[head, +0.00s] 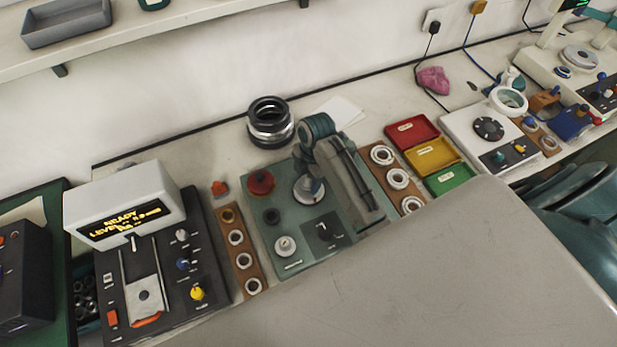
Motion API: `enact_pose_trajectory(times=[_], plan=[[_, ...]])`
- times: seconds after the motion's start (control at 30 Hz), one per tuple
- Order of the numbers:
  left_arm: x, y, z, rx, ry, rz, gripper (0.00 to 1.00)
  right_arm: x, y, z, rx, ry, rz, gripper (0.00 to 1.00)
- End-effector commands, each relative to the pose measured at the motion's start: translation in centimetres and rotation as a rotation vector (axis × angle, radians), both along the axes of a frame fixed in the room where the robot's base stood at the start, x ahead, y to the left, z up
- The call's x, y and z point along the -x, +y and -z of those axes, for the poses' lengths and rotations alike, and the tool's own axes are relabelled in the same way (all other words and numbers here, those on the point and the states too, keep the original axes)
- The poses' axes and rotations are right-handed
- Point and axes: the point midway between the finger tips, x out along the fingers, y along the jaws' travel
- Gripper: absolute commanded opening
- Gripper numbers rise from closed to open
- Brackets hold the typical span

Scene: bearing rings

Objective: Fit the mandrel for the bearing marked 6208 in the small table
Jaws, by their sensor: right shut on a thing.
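A stack of black and silver bearing rings (270,122) stands on the bench behind a green measuring device (318,215). This device has a pale round spindle part (308,190) near its middle. A brown rack (241,252) left of it holds several small round parts that may be mandrels. Another brown rack (396,182) right of it holds several pale rings. The marking 6208 is not readable, and I cannot tell which part is its mandrel or which is the small table. I make out neither gripper and no held thing.
A large grey surface (420,285) fills the foreground and hides the bench's front. A black device with a lit display (125,215) stands left. Red (411,131), yellow (433,154) and green (450,179) trays stand right. Bare bench shows behind the black device.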

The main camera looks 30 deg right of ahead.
Motion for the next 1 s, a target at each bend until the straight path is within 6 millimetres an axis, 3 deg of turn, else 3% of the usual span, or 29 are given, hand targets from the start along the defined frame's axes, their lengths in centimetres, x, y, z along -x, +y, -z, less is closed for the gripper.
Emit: enact_pose_trajectory(times=[1.0], plan=[[0.3,0.0,0.0,0.0,0.004,0.0,0.36,0.0,0.0,1.3,0.0,-0.001,0.0,0.12]])
